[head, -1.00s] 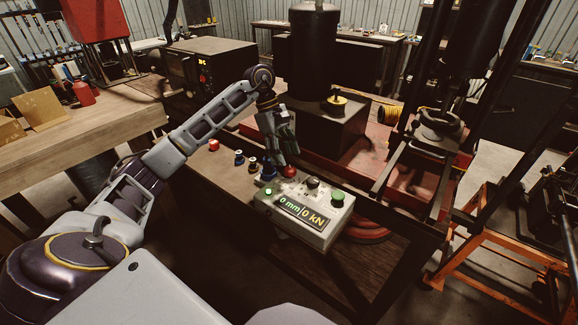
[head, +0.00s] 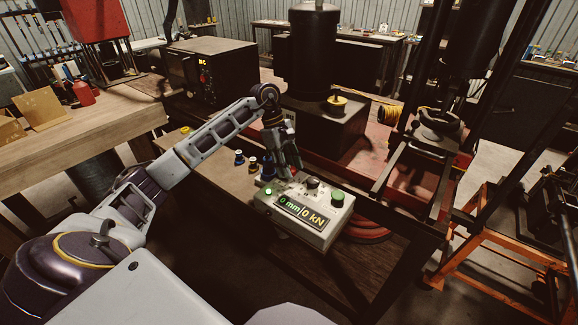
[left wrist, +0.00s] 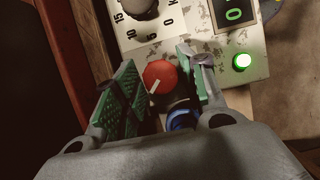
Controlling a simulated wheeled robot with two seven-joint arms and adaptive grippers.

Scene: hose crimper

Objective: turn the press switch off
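The press control box (head: 318,230) is a pale, worn box on the bench, its display reading "0 mm" and "0 kN". A round red switch with a white pointer line (left wrist: 160,75) sits at its edge; in the head view it is mostly hidden by my fingers. The pointer is tilted in the left wrist view. My left gripper (head: 290,166) is open, with its green-padded fingers (left wrist: 156,58) on either side of the red switch. Gaps show between pads and switch. A green lamp (head: 268,191) is lit on the box, also in the left wrist view (left wrist: 241,61). My right gripper is out of view.
Blue fittings (head: 267,169) stand just left of the gripper. The press frame rises behind and to the right. A black oven-like unit (head: 210,72) stands behind.

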